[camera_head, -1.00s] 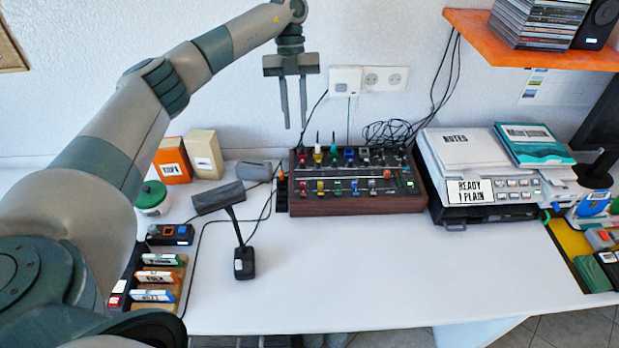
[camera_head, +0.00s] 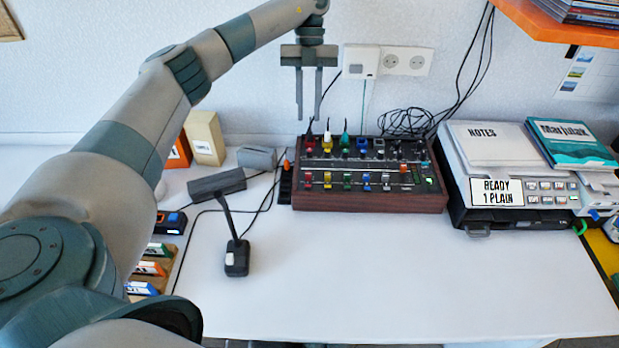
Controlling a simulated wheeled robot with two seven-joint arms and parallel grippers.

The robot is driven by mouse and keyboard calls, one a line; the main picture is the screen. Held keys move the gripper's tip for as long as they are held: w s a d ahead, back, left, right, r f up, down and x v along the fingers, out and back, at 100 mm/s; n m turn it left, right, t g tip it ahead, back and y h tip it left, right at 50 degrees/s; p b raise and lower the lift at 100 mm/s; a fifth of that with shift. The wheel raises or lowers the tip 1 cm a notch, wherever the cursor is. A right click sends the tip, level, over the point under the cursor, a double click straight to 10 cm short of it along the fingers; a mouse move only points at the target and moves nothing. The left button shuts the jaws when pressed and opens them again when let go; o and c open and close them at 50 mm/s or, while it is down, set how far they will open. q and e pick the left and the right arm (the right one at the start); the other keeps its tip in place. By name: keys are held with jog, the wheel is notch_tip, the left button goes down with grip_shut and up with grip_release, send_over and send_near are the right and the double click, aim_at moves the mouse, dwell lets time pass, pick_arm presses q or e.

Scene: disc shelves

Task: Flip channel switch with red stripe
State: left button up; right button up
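The mixer console (camera_head: 370,202) with a wooden case sits at the back middle of the white desk. Its panel carries a row of coloured switches at the back and a row of coloured pieces in front. A red switch (camera_head: 309,141) is at the left end of the back row, and a red piece (camera_head: 308,180) is at the left of the front row. Stripes are too small to make out. My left gripper (camera_head: 309,112) hangs above the console's back left, fingers down, apart and empty. My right gripper is not in view.
Cables (camera_head: 405,122) lie behind. An orange shelf (camera_head: 560,22) overhangs the upper right. The desk's front is clear.

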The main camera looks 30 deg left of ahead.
aim_at(308, 184)
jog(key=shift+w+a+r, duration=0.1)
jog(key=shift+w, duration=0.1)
pick_arm(q)
jog(key=shift+f, duration=0.15)
